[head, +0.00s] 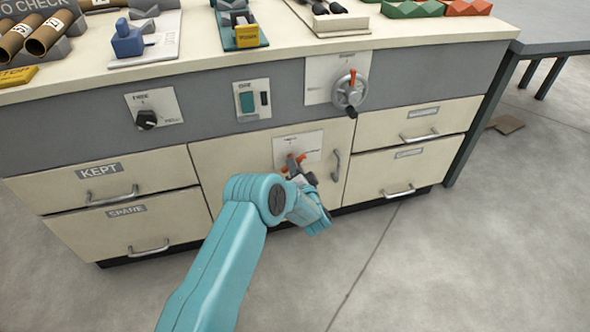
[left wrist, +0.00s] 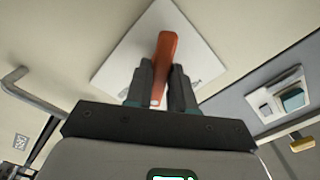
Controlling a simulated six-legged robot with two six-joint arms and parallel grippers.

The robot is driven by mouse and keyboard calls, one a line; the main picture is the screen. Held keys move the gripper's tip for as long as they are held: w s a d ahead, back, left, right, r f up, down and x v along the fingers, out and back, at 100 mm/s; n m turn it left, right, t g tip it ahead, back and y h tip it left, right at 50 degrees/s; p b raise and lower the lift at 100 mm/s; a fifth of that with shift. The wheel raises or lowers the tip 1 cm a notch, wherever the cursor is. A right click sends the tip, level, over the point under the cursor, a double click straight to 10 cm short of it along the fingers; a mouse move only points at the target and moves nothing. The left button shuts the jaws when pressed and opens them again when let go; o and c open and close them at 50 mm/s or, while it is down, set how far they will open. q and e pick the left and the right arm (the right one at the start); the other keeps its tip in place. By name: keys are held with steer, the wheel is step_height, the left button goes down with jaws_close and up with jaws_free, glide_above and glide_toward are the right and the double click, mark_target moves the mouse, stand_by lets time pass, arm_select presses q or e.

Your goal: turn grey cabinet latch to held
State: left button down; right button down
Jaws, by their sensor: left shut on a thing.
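The cabinet latch has an orange-red handle (left wrist: 164,62) on a pale plate (left wrist: 197,40), seen close up in the left wrist view. In the head view the latch plate (head: 298,146) is on the cream cabinet door (head: 230,162), and part of the handle shows beside my gripper. My left gripper (left wrist: 160,88) is shut on the latch handle, with one dark finger on each side of it. It also shows in the head view (head: 293,168), partly hidden by my own wrist. The plate's lettering is too small to read. My right gripper is in neither view.
A vertical door handle (head: 336,165) is just right of the latch. A dark knob (head: 146,119) and a green switch (head: 247,101) are on the grey panel. Drawers with bar handles flank the door. The floor in front is clear.

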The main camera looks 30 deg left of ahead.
arm_select(q)
steer(key=shift+n+b, duration=2.15)
steer(key=shift+n, duration=3.35)
steer(key=c, duration=1)
jaws_free()
steer(key=shift+c, duration=0.2)
